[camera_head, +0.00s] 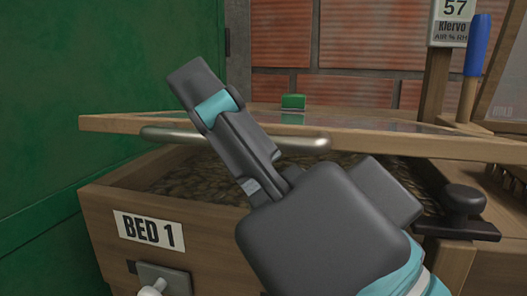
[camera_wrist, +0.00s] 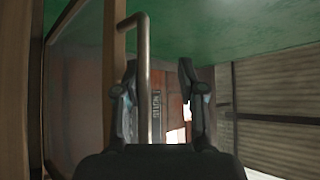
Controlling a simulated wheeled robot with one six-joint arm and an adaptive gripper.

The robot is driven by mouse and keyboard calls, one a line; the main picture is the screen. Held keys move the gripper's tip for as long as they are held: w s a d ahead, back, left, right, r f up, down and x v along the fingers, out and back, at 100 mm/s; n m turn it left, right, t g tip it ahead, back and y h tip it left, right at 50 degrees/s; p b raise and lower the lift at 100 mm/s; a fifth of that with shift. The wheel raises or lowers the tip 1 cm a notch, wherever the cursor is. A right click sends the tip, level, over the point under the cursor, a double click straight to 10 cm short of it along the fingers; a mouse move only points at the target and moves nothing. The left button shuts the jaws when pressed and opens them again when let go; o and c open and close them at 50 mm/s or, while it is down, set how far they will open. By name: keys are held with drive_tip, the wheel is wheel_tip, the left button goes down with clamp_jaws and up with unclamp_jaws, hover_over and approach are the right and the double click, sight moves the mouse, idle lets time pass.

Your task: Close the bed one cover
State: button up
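The bed one cover (camera_head: 105,124) is a wood-framed, glazed lid. It is raised, with a gap between its front edge and the wooden box marked BED 1 (camera_head: 205,205). A silver bar handle (camera_head: 300,142) runs along its front edge. My gripper (camera_head: 190,80) crosses in front of the handle and hides its middle. In the wrist view my gripper (camera_wrist: 160,82) is open, with its two fingers apart. There the handle (camera_wrist: 146,75) shows between the fingers, nearer the left one, beside the cover frame (camera_wrist: 113,40). I cannot tell whether a finger touches it.
Dark lumpy material (camera_head: 175,180) shows inside the box. A black knob (camera_head: 464,199) sits on the right rim. A small green block (camera_head: 293,102) shows beyond the cover. A humidity sign (camera_head: 455,25) and blue-handled tool (camera_head: 477,45) stand right. A green wall (camera_head: 100,60) borders the left.

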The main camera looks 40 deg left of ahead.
drive_tip(key=shift+s+d+r, duration=0.1)
drive_tip(key=shift+r, duration=0.25)
